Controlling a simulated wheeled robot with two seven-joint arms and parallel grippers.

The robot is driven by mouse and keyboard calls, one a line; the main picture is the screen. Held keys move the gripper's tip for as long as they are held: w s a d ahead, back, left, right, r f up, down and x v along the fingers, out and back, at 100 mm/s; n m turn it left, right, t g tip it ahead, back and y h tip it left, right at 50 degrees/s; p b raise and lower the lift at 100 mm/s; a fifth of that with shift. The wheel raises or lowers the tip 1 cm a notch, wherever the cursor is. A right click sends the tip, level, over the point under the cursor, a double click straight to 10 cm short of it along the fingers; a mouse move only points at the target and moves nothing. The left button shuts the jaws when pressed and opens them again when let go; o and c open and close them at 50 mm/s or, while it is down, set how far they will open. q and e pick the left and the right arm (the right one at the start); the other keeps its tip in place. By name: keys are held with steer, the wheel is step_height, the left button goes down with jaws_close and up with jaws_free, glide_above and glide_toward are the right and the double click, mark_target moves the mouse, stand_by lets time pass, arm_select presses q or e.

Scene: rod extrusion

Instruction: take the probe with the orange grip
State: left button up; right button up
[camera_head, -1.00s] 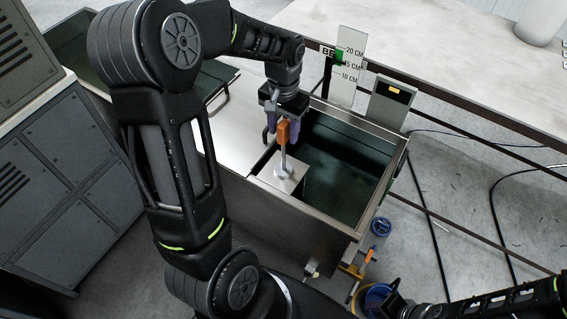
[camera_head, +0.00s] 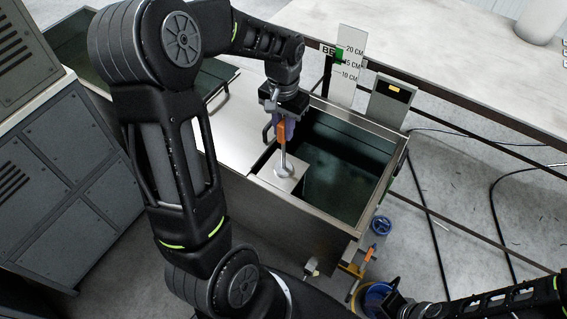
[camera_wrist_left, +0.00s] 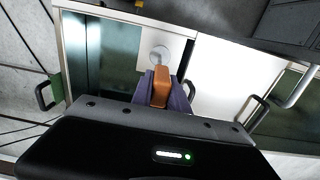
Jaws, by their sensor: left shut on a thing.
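The probe's orange grip (camera_head: 282,132) stands upright, with its metal shaft (camera_head: 283,158) below it, above a round disc (camera_head: 283,172) on a pale block in the metal tank. My left gripper (camera_head: 277,130) is shut on the orange grip from above. In the left wrist view the orange grip (camera_wrist_left: 161,86) sits between the two purple fingers of my left gripper (camera_wrist_left: 162,92). Whether the shaft's lower end touches the disc is hard to tell. Part of my right arm (camera_head: 500,304) shows at the lower right; its fingers cannot be made out clearly.
The metal tank (camera_head: 318,236) holds dark liquid to the right of the probe. A height scale (camera_head: 348,65) and a grey box (camera_head: 392,103) stand at its back edge. Blue buckets (camera_head: 381,225) are on the floor at the right. A long pale table (camera_head: 440,60) lies behind.

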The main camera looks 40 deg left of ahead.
arm_select(q)
jaws_close()
stand_by(0.8)
step_height(320, 180, up, 10)
steer(key=shift+r+b, duration=0.1)
steer(key=shift+b, duration=0.45)
steer(key=shift+w, duration=0.15)
stand_by(0.6)
